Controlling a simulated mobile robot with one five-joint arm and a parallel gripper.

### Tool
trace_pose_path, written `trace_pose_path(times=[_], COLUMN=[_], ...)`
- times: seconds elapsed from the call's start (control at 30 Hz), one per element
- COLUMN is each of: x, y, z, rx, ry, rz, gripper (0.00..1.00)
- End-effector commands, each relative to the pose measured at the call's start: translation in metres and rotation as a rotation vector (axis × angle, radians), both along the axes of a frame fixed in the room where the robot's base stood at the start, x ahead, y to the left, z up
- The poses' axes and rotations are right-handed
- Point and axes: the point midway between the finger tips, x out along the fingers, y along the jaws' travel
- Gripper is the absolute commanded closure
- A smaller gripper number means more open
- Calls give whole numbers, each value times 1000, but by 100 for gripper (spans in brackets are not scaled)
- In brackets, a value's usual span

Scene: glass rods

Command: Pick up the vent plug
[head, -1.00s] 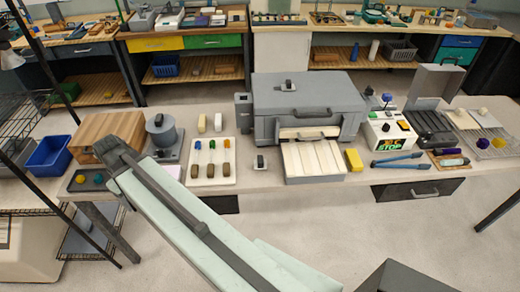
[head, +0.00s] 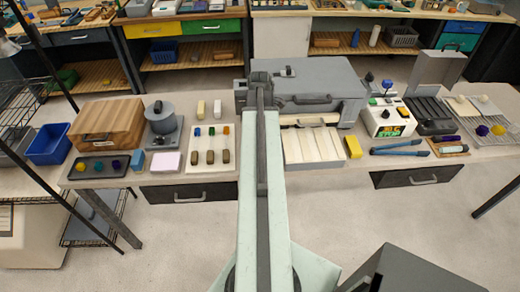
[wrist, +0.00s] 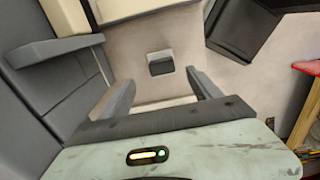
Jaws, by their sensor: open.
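A small dark grey block with a paler top (wrist: 160,62) rests on the pale bench top in the wrist view, beyond and between my fingertips. A similar small grey block (head: 287,72) sits on the lid of the big grey case in the head view. I cannot tell for sure which one is the vent plug. My gripper (wrist: 160,80) is open and empty, with its two grey fingers apart and touching neither block. In the head view my arm hides the bench between the rod tray and the case.
The grey case (head: 345,88) stands close by; its handle (wrist: 55,48) shows at left in the wrist view. A white tray (head: 223,180) with several coloured pieces lies left of my arm, and a cream slatted tray (head: 314,148) lies right. The bench edge is near.

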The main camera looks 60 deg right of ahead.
Motion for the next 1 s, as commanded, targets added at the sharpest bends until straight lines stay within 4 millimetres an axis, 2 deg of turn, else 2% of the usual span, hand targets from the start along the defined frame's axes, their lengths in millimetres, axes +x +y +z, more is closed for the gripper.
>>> trace_pose_path(times=[0.03,0.13,0.37,0.67,0.93,1.0], x=[0,1,1,-1,-1,-1], y=[0,1,1,4,4,4], z=[-10,-24,-29,-77,-75,-75], rx=[0,0,-1,-1,-1,-1], ry=[0,0,-1,-1,-1,-1], rz=[0,0,0,0,1,1], gripper=[27,27,27,27,27,47])
